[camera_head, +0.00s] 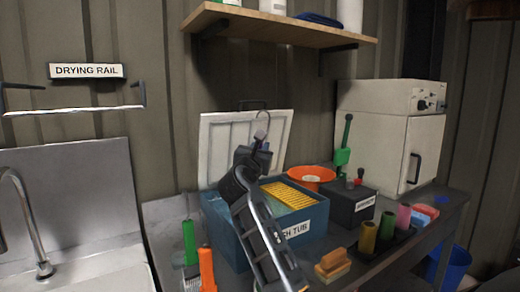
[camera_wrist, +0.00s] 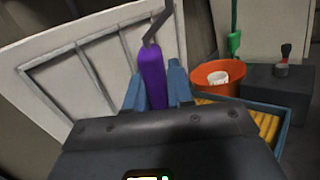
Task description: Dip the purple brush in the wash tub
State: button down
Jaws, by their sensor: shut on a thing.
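The purple brush (camera_wrist: 152,78) stands roughly upright between my fingers in the wrist view, with a bent grey piece at its top. My gripper (camera_wrist: 154,92) is shut on its purple part. In the head view my gripper (camera_head: 260,148) is above the back left part of the wash tub (camera_head: 312,222), in front of the open lid. The blue tub holds a yellow ribbed insert (camera_head: 290,196); my arm hides part of its front and label. The brush's lower end is hidden, so I cannot tell whether it touches anything in the tub.
The white lid (camera_head: 216,140) stands open behind the tub. An orange bowl (camera_head: 311,175), a dark labelled box (camera_head: 350,204) and a green-handled brush (camera_head: 342,155) are to the right. Several coloured rollers stand at the front right. Green and orange handles are at the front left. A shelf (camera_head: 290,28) overhangs.

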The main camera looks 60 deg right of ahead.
notch_tip(320, 180, down, 12)
jog(key=b, duration=0.7)
dwell(1.5)
notch_tip(320, 180, up, 13)
jog(key=p, duration=1.2)
jog(key=shift+f, duration=0.1)
dwell(1.2)
jog(key=shift+r, duration=2)
